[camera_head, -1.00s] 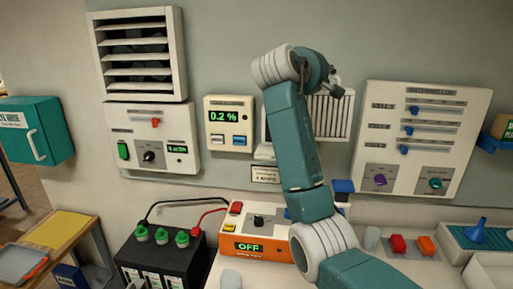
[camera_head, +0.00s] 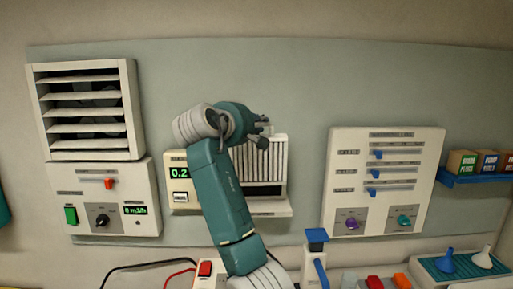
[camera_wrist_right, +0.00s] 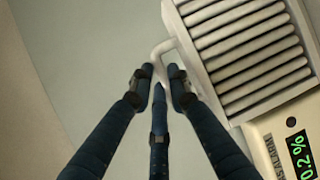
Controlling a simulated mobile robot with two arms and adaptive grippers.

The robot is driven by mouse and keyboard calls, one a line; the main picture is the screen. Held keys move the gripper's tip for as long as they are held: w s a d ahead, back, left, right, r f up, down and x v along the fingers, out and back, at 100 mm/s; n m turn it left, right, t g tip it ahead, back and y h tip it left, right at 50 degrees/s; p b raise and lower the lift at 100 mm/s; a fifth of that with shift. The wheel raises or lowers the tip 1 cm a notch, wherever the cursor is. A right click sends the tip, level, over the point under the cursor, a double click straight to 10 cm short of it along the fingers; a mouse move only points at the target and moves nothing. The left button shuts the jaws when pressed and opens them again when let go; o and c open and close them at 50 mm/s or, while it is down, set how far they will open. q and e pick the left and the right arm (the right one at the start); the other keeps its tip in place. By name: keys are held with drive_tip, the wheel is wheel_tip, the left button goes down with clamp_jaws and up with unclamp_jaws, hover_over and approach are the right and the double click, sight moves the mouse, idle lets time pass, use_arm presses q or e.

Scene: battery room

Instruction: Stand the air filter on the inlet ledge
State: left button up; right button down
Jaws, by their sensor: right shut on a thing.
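The air filter is a white pleated panel (camera_head: 266,163) in the middle of the head view, partly hidden by my right arm. It also shows large in the wrist view (camera_wrist_right: 245,50), with a pale loop handle (camera_wrist_right: 161,52) on its edge. My right gripper (camera_head: 261,132) is at the filter's top edge. In the wrist view its dark fingers (camera_wrist_right: 161,80) are shut on the handle. The inlet ledge (camera_head: 272,209) is a pale shelf just below the filter. A dark strip shows between them; I cannot tell whether they touch. My left gripper is not in view.
The gas alarm (camera_head: 180,182) is close left of the filter, partly behind my arm. A louvred vent (camera_head: 88,108) is farther left. A slider panel (camera_head: 385,180) is at the right. A blue-topped object (camera_head: 317,238) stands below the ledge's right side. Wall above the filter is clear.

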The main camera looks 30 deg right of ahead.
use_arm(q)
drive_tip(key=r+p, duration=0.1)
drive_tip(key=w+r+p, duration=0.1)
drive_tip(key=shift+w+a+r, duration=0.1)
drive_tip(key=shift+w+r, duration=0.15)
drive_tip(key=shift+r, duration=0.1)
use_arm(e)
wheel_tip(320, 180, down, 8)
drive_tip(key=shift+r, duration=0.25)
drive_tip(key=shift+s+a, duration=0.1)
drive_tip(key=shift+s, duration=0.05)
drive_tip(key=c, duration=1.6)
unclamp_jaws()
drive_tip(key=shift+f, duration=0.1)
drive_tip(key=shift+c, duration=0.2)
use_arm(q)
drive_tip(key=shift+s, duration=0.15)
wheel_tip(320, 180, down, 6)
drive_tip(key=b, duration=0.6)
use_arm(e)
approach(258, 150)
drive_tip(key=shift+v, duration=1.25)
